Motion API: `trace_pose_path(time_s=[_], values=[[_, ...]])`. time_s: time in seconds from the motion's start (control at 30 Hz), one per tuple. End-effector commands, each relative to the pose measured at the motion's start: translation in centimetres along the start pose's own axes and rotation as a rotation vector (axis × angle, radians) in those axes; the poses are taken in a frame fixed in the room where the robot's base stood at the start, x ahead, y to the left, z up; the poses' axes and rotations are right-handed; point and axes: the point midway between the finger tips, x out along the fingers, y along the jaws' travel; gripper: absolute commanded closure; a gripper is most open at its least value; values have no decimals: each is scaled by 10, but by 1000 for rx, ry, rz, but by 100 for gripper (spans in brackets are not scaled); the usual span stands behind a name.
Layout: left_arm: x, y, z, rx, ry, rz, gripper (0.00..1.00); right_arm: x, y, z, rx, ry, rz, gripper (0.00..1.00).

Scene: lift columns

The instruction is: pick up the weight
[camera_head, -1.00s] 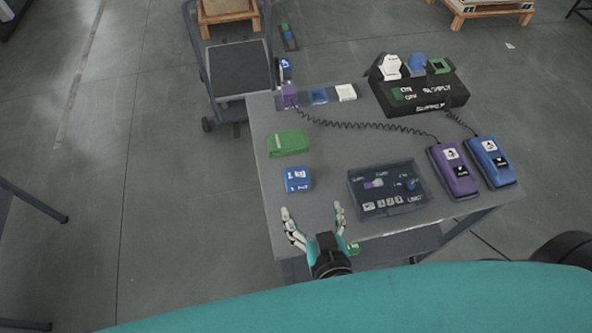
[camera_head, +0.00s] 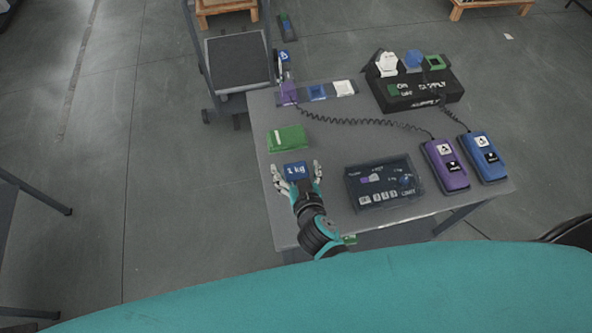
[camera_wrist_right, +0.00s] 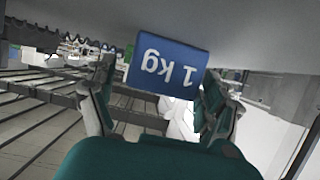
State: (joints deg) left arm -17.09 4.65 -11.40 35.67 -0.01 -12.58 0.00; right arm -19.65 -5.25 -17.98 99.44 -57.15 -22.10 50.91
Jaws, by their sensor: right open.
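The weight is a blue block (camera_head: 296,170) near the left front of the grey table. Its white label reads "1 kg", upside down, in the wrist view (camera_wrist_right: 166,66); in the head view the number is small and hard to read. My right gripper (camera_head: 297,168) is open, with one finger on each side of the block. In the wrist view the fingers (camera_wrist_right: 158,90) also stand apart on both sides of it, and I cannot tell whether they touch it. My left gripper is not in view.
A green block (camera_head: 287,139) lies just behind the weight. A dark control panel (camera_head: 383,184) is to the right, with purple (camera_head: 445,166) and blue (camera_head: 483,157) handsets beyond. A black supply box (camera_head: 417,92) stands at the back. A coiled cable crosses the table.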

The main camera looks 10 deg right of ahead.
Motion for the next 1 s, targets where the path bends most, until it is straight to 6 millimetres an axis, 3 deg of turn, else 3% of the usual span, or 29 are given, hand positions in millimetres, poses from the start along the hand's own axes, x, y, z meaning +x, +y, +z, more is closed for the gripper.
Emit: trace_pose_path(time_s=[0.23, 0.87, 1.0], values=[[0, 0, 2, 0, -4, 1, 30, 2, 0, 0, -1, 0, 0, 17], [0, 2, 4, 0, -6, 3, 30, 1, 0, 0, -1, 0, -1, 99], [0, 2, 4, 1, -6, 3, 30, 2, -1, -3, 0, 7, -3, 100]])
